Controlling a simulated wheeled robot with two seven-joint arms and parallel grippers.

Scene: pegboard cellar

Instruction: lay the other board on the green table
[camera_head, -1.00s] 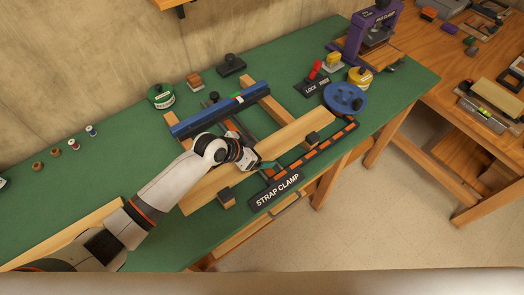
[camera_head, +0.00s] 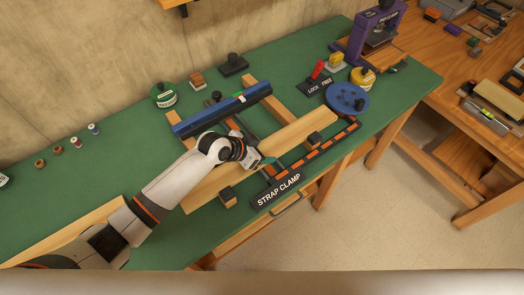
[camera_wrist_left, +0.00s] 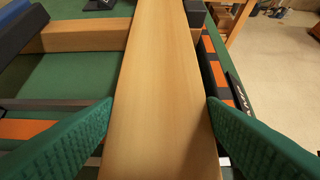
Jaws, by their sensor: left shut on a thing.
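A long light wooden board (camera_head: 300,132) lies across the strap clamp (camera_head: 325,144), over its wooden cross bars, on the green table (camera_head: 115,180). My left gripper (camera_head: 262,165) is shut on this board near its middle. In the left wrist view its green finger pads stand on either side of the board (camera_wrist_left: 155,60). The arm hides part of the board in the head view. Another light board (camera_head: 75,237) lies at the table's front left, partly behind my arm. My right gripper is not in view.
A blue bar (camera_head: 225,109) lies over the clamp's far side. A blue round disc (camera_head: 346,98), a lock sign (camera_head: 315,87) and a green tin (camera_head: 163,95) stand around the clamp. Small spools (camera_head: 75,142) stand at the left. The table's left middle is clear.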

